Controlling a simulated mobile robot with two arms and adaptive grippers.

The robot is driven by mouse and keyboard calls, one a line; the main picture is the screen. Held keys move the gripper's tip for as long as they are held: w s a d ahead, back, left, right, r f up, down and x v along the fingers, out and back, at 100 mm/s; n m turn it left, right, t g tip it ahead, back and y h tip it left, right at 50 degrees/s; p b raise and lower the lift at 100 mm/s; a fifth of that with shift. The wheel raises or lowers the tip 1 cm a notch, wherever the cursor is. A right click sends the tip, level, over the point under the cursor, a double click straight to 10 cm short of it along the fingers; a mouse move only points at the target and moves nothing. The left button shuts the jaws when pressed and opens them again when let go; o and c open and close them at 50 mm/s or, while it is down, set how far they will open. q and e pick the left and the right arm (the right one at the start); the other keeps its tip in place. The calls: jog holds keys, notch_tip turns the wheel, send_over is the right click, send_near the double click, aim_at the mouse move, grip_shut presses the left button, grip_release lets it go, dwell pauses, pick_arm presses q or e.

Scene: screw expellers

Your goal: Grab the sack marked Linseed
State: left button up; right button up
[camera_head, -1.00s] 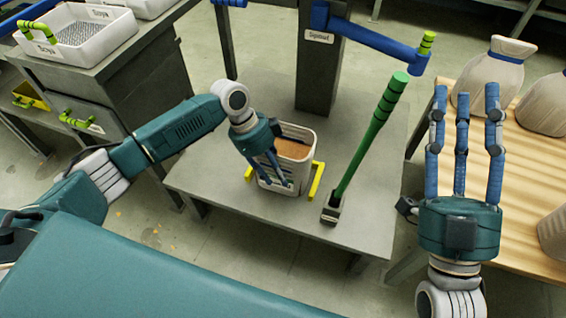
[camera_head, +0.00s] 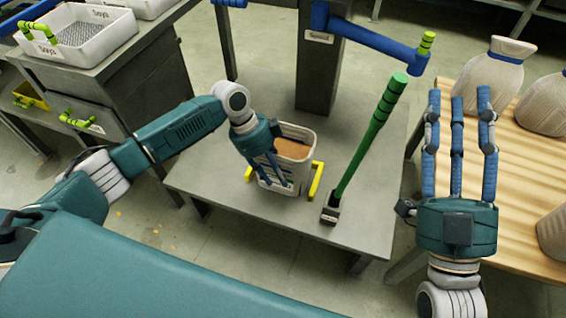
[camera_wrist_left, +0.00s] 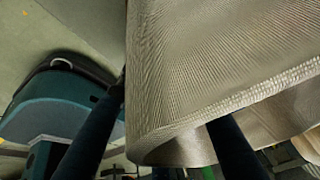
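Several pale woven sacks stand on the wooden table. One with a blue band (camera_head: 490,80) is at its far left, another (camera_head: 545,105) is to its right, and a third (camera_head: 552,235) is partly cut off at the right edge. I see no readable Linseed mark on them. My right gripper (camera_head: 458,92) is open and empty, fingers spread, in front of the blue-banded sack in the picture. My left gripper (camera_head: 276,182) is at the near side of a pale container (camera_head: 307,170) with brown contents. In the left wrist view a woven surface (camera_wrist_left: 210,60) lies close between its fingers; their grip is unclear.
The container stands on a grey bench (camera_head: 235,150) between yellow brackets (camera_head: 316,182). A green lever (camera_head: 370,135) rises beside it, and a blue bar (camera_head: 375,40) extends from a dark post (camera_head: 318,75). White trays (camera_head: 80,35) sit at upper left. The wooden table (camera_head: 515,180) has bare space.

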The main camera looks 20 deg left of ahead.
dwell(0.4)
pick_arm(q)
grip_shut()
jog(key=shift+r, duration=0.1)
dwell(0.3)
